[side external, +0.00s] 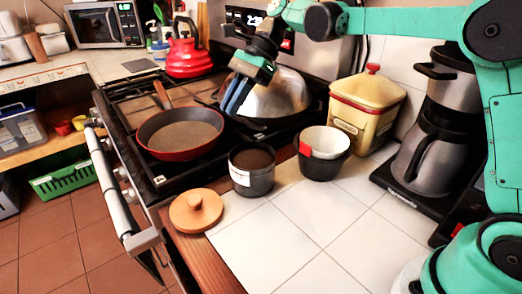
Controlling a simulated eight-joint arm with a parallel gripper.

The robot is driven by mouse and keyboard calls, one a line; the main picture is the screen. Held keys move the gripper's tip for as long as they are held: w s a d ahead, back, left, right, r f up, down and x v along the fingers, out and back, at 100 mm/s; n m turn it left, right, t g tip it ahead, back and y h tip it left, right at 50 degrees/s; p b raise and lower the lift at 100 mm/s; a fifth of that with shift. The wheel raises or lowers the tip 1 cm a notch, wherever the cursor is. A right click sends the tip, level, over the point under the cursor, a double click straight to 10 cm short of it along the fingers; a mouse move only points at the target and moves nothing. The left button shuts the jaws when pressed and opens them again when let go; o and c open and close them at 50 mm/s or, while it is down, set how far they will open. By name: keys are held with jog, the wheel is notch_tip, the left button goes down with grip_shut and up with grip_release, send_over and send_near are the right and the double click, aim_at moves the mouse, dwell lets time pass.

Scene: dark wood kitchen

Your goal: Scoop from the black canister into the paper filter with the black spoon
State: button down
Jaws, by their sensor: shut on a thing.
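The black canister (257,185) stands upright on the white tiles, open, with dark brown grounds inside and a white label on its side. The white paper filter (328,138) sits in a black cup (322,169) to its right; a red tag hangs at its rim. My gripper (236,97) is in the air above and slightly left of the canister, in front of the domed metal lid, blue fingers pointing down. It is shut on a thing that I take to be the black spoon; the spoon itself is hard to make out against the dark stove.
A red pan (180,133) lies on the stove left of the canister. A round wooden lid (196,210) lies in front. A yellow tin (366,110) and a coffee maker (430,130) stand at the right. The front tiles are clear.

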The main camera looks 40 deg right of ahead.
aim_at(244, 119)
jog(key=shift+a+f, duration=0.15)
jog(key=f, duration=0.2)
jog(key=d+f, duration=0.1)
jog(key=f, duration=0.2)
jog(key=d+f, duration=0.1)
jog(key=f, duration=0.1)
jog(key=shift+f, duration=0.2)
notch_tip(244, 119, up, 3)
jog(key=shift+a+f, duration=0.15)
jog(key=shift+f, duration=0.05)
jog(key=shift+a+r, duration=0.1)
jog(key=shift+r, duration=0.7)
jog(key=shift+a+r+h, duration=0.4)
jog(key=shift+a+r, duration=0.05)
jog(key=shift+r, duration=0.2)
jog(key=shift+a+r+h, duration=0.6)
jog(key=shift+a+h, duration=0.05)
jog(key=shift+h, duration=0.65)
